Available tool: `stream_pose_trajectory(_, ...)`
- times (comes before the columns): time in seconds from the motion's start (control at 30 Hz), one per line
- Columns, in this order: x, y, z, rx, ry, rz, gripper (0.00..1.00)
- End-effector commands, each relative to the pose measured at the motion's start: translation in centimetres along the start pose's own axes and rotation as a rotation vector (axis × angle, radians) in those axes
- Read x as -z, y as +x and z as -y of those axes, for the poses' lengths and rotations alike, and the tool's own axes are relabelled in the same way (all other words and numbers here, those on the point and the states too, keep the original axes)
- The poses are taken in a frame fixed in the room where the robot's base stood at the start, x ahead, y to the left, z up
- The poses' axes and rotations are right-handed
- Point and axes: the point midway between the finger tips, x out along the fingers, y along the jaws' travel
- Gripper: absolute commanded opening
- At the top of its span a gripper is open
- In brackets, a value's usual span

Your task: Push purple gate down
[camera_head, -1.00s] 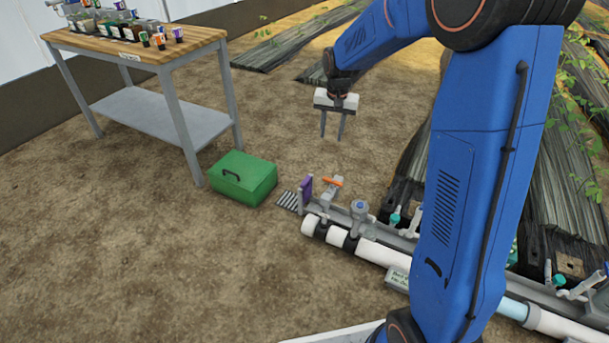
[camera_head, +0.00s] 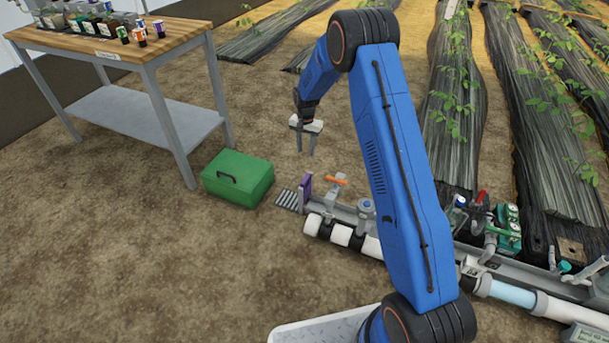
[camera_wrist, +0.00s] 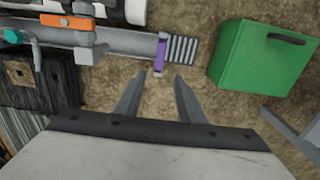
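The purple gate (camera_head: 305,188) is a narrow upright plate at the left end of the grey channel, beside a ribbed grate. In the wrist view the purple gate (camera_wrist: 160,56) shows edge-on, just beyond my fingertips and near the middle line between them. My gripper (camera_head: 306,152) points down above and behind the gate in the head view, apart from it. Its two fingers are spread with nothing between them, as the wrist view (camera_wrist: 154,76) also shows.
A green box (camera_head: 238,178) sits left of the gate. An orange-handled valve (camera_head: 337,180) stands close to its right, with white pipe (camera_head: 341,235) in front. A wooden-topped bench (camera_head: 185,35) with bottles is at back left. Bare soil lies left and front.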

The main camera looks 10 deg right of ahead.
Motion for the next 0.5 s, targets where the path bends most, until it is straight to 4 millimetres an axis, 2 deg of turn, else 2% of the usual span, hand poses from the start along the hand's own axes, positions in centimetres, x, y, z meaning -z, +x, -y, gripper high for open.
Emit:
stream_pose_trajectory(0.27,0.0,2.6,0.0,-0.002,0.002,0.003,0.36)
stream_pose_trajectory(0.5,0.0,6.7,0.0,-0.003,0.002,0.003,0.36)
